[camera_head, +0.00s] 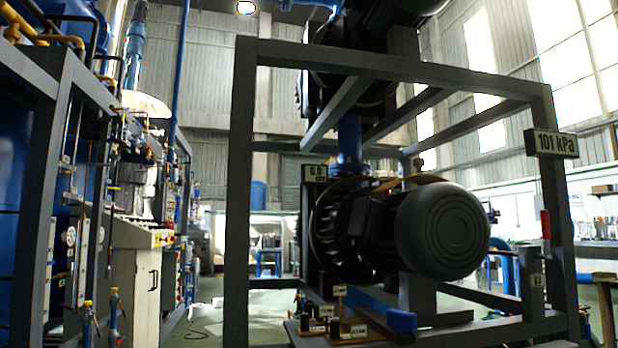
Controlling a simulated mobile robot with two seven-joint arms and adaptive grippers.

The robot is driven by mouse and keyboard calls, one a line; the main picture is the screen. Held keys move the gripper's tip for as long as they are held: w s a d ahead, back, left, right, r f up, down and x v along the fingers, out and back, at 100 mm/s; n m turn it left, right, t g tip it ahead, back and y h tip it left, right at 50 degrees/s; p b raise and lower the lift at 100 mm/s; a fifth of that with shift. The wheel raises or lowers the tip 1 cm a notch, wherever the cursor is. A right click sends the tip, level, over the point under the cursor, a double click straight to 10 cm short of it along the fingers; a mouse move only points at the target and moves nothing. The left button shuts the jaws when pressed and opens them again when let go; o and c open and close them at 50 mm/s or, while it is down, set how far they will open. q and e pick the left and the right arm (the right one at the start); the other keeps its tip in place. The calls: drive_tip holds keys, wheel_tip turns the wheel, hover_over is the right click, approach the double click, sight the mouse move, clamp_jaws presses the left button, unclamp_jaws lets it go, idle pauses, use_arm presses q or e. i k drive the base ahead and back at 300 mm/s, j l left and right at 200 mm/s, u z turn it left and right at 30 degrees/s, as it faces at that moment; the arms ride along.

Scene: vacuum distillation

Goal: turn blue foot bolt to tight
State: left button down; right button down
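A blue blocky part (402,320) sits low at the front of the pump, beside the steel frame's lower bar. It may be the blue foot bolt, but its shape does not make this certain. Whether it is tight or loose cannot be seen. The dark pump motor (442,232) lies on its side above it, with its rounded end towards me. Neither of my grippers is in view.
A dark steel frame (240,200) surrounds the pump. A wooden board (345,338) with small labelled parts stands low in front. A "101 kPa" display (556,144) hangs at the right post. Piping and a cabinet (135,290) fill the left; floor shows between.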

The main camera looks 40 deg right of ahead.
sight(403, 322)
drive_tip(key=z, duration=1.55)
drive_tip(key=l, duration=1.1)
drive_tip(key=k+u, duration=0.05)
